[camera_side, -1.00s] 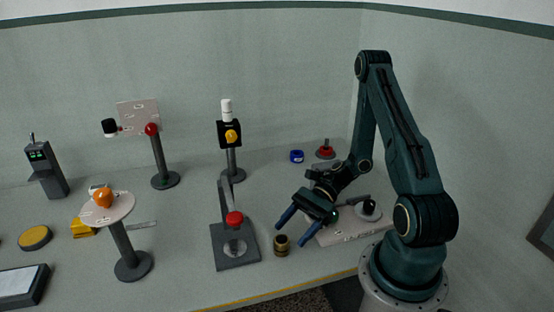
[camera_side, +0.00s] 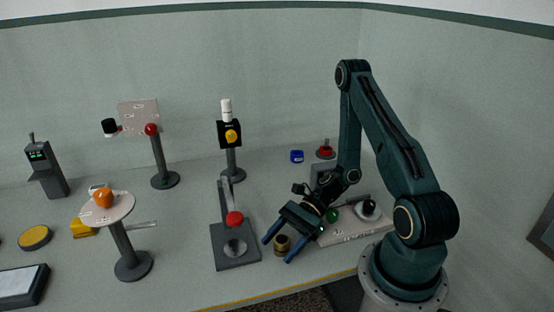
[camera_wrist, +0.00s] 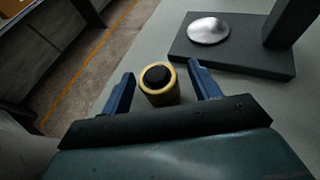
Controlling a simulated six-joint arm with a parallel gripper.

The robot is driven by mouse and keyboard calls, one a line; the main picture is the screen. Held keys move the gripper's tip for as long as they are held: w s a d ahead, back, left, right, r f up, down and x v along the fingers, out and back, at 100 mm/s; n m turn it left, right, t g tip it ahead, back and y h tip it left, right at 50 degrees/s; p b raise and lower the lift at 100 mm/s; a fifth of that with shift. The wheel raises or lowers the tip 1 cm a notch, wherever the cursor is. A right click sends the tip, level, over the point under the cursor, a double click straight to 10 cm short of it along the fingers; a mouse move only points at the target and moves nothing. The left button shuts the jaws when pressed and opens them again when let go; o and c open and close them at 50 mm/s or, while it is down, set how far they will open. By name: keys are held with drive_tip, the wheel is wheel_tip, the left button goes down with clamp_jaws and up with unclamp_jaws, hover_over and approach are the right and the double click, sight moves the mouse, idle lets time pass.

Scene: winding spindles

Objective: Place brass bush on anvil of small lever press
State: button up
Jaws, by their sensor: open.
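The brass bush (camera_side: 282,244) stands upright on the table, just right of the small lever press (camera_side: 235,249). In the wrist view the bush (camera_wrist: 159,84) shows a dark bore and lies between the two blue fingers. My gripper (camera_side: 276,250) is open, one finger on each side of the bush, with no clear contact on either. In the wrist view my gripper (camera_wrist: 162,82) has gaps on both sides of the bush. The press has a grey base, an upright with a lever ending in a red ball, and a round silver anvil (camera_wrist: 208,30), which is empty.
A pale board (camera_side: 352,228) with a green ball and a knob stands right of my gripper. A round stand with an orange fruit-like object (camera_side: 103,198) is to the left. The table's yellow-striped front edge is close to the bush.

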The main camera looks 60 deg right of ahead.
sight(282, 237)
drive_tip(key=c, duration=1.2)
drive_tip(key=shift+r, duration=0.1)
wheel_tip(282, 237, up, 20)
idle(0.4)
idle(0.5)
